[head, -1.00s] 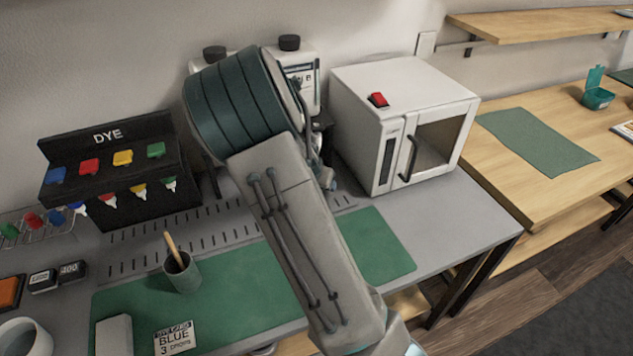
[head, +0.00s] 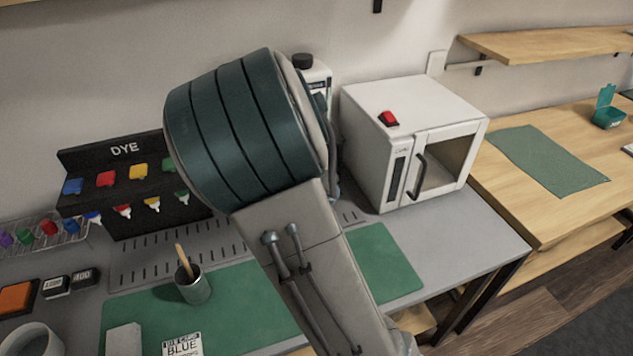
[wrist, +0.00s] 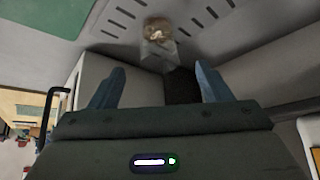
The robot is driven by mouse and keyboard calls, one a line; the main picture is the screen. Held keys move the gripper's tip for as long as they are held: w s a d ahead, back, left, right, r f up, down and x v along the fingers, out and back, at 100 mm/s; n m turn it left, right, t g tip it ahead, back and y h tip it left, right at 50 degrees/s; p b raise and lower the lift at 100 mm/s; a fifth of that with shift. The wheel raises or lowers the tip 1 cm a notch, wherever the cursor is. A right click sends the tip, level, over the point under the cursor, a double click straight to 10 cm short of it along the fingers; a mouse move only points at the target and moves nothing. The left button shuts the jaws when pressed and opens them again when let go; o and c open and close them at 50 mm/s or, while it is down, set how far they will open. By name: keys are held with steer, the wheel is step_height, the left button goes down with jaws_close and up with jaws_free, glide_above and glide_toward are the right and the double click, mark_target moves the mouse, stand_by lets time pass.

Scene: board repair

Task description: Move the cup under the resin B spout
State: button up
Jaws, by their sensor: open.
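In the wrist view a small pale cup (wrist: 158,52) with a brownish inside stands by the slotted strip, just beyond my fingertips. My gripper (wrist: 159,72) is open, with a blue finger on each side and nothing held. In the head view my arm hides the gripper, the cup and any spout. A white resin container (head: 318,82) with a black cap shows partly behind my arm; its label is mostly covered. A dark block (wrist: 182,86) lies between the fingers in the wrist view; I cannot tell what it is.
A white oven (head: 375,140) stands right of my arm. A grey-green pot with a stick (head: 193,288) stands on the green mat (head: 385,265). A black dye rack (head: 140,215) is at left. A wooden table (head: 510,215) adjoins at right.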

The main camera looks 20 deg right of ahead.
steer(key=s+a+r+n+g+y, duration=0.1)
steer(key=s+a+r+n, duration=0.3)
steer(key=s, duration=0.7)
steer(key=s+a+r+n+g+y, duration=0.1)
steer(key=s+a+r+n+y, duration=0.2)
steer(key=s+r, duration=0.3)
steer(key=s+a+n, duration=0.1)
steer(key=s, duration=0.4)
steer(key=shift+s+r+n+y+p, duration=0.3)
steer(key=shift+r, duration=0.05)
steer(key=shift+d, duration=0.15)
